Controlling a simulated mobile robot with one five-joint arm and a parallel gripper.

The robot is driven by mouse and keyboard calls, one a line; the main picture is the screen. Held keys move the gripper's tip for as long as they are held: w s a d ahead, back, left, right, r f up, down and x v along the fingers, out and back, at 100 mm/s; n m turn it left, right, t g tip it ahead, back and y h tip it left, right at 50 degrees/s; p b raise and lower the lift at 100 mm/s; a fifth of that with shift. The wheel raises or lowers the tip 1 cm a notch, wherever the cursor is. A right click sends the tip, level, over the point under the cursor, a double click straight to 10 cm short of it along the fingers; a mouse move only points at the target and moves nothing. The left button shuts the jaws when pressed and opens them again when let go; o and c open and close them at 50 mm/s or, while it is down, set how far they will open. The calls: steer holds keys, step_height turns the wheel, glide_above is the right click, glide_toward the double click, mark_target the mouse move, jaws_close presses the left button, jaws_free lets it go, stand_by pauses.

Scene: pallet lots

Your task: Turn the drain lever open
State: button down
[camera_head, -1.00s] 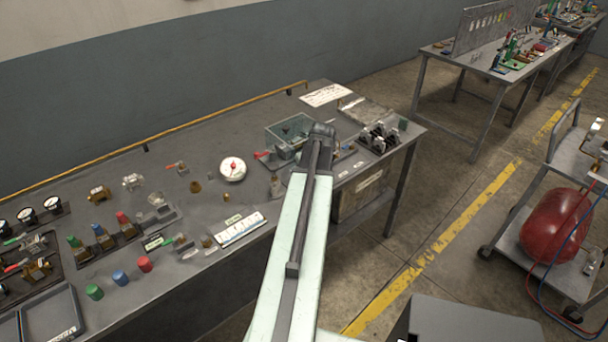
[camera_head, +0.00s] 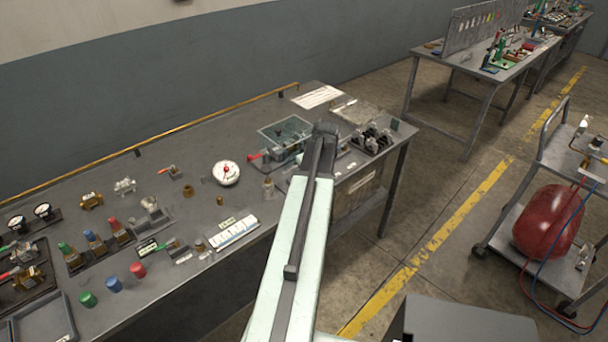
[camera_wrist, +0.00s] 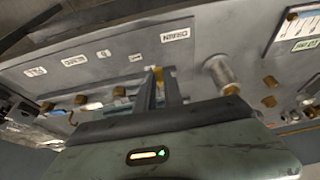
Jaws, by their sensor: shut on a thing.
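The drain fitting shows in the wrist view as a small brass part (camera_wrist: 158,72) just below a white DRAIN label (camera_wrist: 177,35) on a grey panel. My gripper (camera_wrist: 160,84) has its two dark fingers on either side of this part and is shut on it. The fingers hide most of the lever, so its angle cannot be told. In the head view my arm reaches over the right end of the bench, and the fingers and the drain lever are hidden behind it.
A grey metal fitting (camera_wrist: 220,72) stands close to the right of my fingers. Several labelled brass fittings line the panel. On the bench (camera_head: 180,225) are a white gauge (camera_head: 226,173) and a clear bin (camera_head: 286,130). A cart with a red tank (camera_head: 546,222) stands at right.

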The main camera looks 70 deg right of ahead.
steer(key=c, duration=1.5)
jaws_free()
steer(key=shift+o, duration=0.2)
steer(key=p+v, duration=0.7)
steer(key=v, duration=0.1)
steer(key=shift+w, duration=0.1)
